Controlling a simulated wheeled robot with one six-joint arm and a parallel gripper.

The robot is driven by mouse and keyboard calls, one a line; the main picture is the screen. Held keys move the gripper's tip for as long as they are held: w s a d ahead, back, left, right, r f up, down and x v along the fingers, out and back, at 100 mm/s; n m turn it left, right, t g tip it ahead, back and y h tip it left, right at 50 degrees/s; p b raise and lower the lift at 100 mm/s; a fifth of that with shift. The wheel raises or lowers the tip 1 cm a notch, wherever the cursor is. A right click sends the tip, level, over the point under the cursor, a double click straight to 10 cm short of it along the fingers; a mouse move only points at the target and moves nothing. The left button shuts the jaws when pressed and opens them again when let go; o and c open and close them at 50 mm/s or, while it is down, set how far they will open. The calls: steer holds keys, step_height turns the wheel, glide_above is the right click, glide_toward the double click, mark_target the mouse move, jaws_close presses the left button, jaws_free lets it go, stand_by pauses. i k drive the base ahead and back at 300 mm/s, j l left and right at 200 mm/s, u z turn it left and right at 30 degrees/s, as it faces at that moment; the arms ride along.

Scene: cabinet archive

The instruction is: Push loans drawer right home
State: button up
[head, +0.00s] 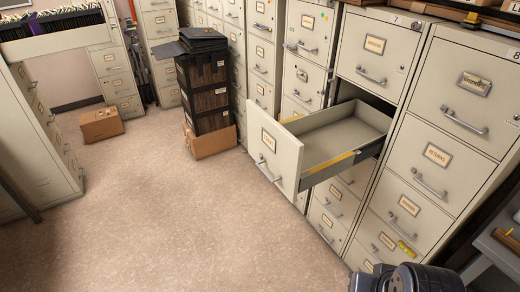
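One drawer (274,158) stands pulled far out of a beige filing cabinet (376,48) marked 7. Its front panel faces left, with a small label and a pull handle (267,171). The label is too small to read surely, so I cannot confirm that it says loans. The drawer's grey inside looks empty, with a yellow strip along its near side rail. The dark opening behind it shows in the cabinet. A dark part of my arm shows at the bottom right edge; my gripper's fingers are not in view.
A cabinet (463,95) marked 8 stands right of it, its drawers shut. Stacked dark crates (206,92) and cardboard boxes (101,124) stand farther back. Another cabinet (35,140) is at the left. The brown floor left of the open drawer is clear.

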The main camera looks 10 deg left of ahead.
mark_target(284, 152)
steer(key=u, duration=0.65)
steer(key=i+j+u, duration=0.6)
steer(key=i, duration=0.3)
